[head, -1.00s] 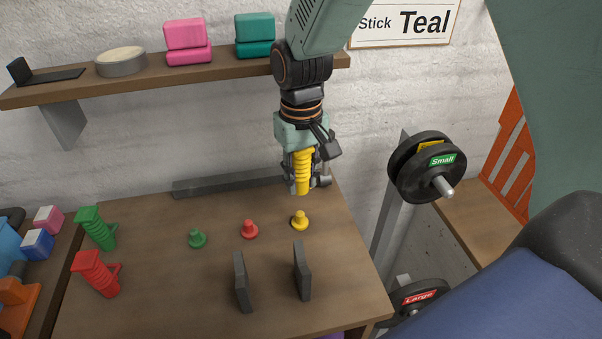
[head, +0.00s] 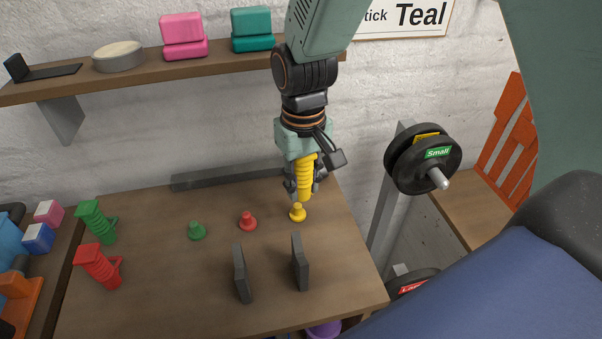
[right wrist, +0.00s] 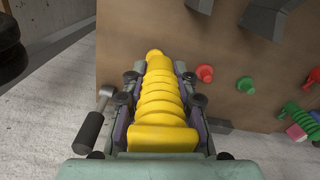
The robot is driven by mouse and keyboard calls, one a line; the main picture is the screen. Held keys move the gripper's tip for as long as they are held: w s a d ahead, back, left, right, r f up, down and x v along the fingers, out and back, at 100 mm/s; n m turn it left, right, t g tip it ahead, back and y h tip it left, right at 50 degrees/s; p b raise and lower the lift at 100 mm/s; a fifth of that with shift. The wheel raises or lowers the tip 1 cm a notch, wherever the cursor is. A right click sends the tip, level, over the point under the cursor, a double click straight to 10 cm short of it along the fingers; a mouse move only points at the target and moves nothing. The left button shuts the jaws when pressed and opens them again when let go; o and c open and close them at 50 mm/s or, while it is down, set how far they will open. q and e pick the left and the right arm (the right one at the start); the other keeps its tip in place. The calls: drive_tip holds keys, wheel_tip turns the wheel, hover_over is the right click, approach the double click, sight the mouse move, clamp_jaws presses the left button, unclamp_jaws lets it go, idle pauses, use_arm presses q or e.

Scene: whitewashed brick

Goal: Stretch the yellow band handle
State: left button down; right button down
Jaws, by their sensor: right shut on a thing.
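My right gripper (head: 304,190) is shut on the yellow band handle (head: 306,172), a ribbed yellow grip held upright above the table's back right part. In the right wrist view the yellow handle (right wrist: 160,100) lies between both fingers. Just below it in the head view is a yellow peg (head: 298,213) on the table; I cannot tell whether the handle touches it. A red peg (head: 247,221) and a green peg (head: 196,231) stand to its left. A green handle (head: 96,222) and a red handle (head: 97,266) are at the table's left edge. My left gripper is not in view.
Two dark upright plates (head: 300,262) stand on the wooden table (head: 190,300) in front of the pegs. A shelf (head: 110,84) with pink and teal blocks hangs behind. A weight rack with a dumbbell plate (head: 424,160) stands right of the table.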

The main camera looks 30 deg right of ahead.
drive_tip(key=s+a+b, duration=0.2)
drive_tip(key=s, duration=0.8)
drive_tip(key=shift+a, duration=0.3)
idle(0.9)
idle(0.5)
drive_tip(key=shift+w+d+r+p, duration=0.1)
drive_tip(key=shift+w+d+p, duration=0.4)
drive_tip(key=shift+w+p, duration=1.3)
drive_tip(key=shift+w+d+f+p, duration=0.1)
drive_tip(key=shift+w+d+p, duration=0.35)
drive_tip(key=shift+w+p, duration=1.35)
drive_tip(key=shift+w+d+r+p, duration=0.1)
drive_tip(key=shift+w+d+p, duration=0.4)
drive_tip(key=shift+w+p, duration=1.3)
drive_tip(key=shift+w+d, duration=0.2)
drive_tip(key=shift+w, duration=0.5)
drive_tip(key=shift+w+d, duration=0.15)
drive_tip(key=shift+w, duration=0.55)
